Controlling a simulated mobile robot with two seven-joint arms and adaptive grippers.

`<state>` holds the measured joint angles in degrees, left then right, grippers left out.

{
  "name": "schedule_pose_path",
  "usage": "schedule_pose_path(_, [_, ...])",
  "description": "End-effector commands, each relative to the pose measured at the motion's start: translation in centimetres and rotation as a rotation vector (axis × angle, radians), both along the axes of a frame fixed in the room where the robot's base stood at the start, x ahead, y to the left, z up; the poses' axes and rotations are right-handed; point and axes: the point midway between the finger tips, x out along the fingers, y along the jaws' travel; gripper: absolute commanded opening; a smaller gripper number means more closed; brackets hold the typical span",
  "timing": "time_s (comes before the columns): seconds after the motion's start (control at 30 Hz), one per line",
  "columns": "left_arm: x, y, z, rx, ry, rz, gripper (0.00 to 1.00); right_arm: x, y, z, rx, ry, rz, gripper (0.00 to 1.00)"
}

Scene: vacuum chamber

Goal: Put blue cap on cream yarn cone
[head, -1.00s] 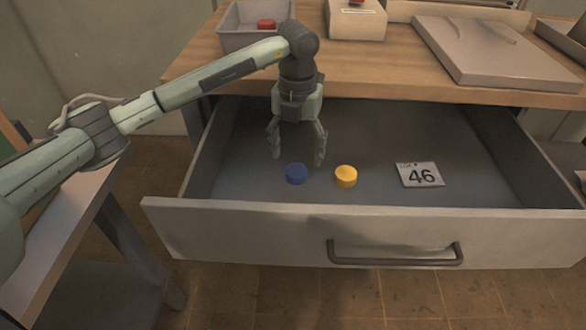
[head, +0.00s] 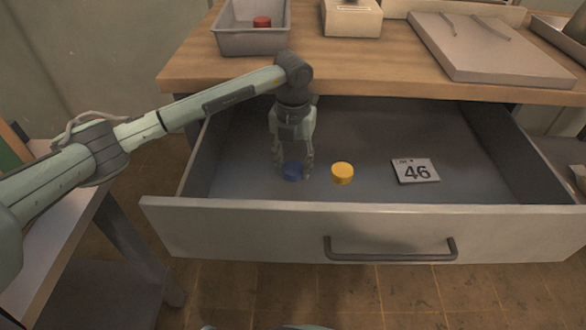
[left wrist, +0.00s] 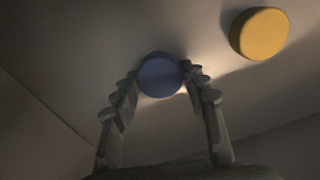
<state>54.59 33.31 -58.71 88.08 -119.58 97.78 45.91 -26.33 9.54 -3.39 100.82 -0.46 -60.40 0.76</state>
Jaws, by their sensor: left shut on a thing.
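The blue cap (head: 292,171) is in the open drawer, near its front left. It also shows in the left wrist view (left wrist: 160,75), between my two fingertips. My left gripper (head: 293,168) points down into the drawer, and its fingers are closed on the sides of the cap. In the left wrist view my left gripper (left wrist: 160,80) has a finger on each side of the cap. I cannot tell whether the cap still touches the drawer floor. No cream yarn cone is in view. My right gripper is not in view.
A yellow cap (head: 342,173) lies just right of the blue cap. A card marked 46 (head: 415,171) lies farther right in the drawer (head: 350,227). On the wooden top (head: 370,68) stand a grey bin (head: 252,42) with a red cap (head: 262,22), a pale box (head: 352,18) and a flat grey case (head: 490,48).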

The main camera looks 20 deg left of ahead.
Motion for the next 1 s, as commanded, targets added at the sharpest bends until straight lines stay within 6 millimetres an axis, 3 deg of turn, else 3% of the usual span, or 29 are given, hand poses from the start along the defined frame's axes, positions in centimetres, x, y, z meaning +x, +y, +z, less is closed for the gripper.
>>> schedule_pose_path(0.37, [0.0,0.0,0.3,0.0,-0.001,0.0,0.28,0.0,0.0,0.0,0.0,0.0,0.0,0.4])
schedule_pose_path(0.67, [0.2,0.1,4.0,0.0,-0.006,0.001,0.28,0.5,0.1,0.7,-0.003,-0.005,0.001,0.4])
schedule_pose_path(1.0, [-6.9,-2.7,8.4,0.0,-0.004,-0.005,0.28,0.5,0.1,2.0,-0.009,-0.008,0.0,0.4])
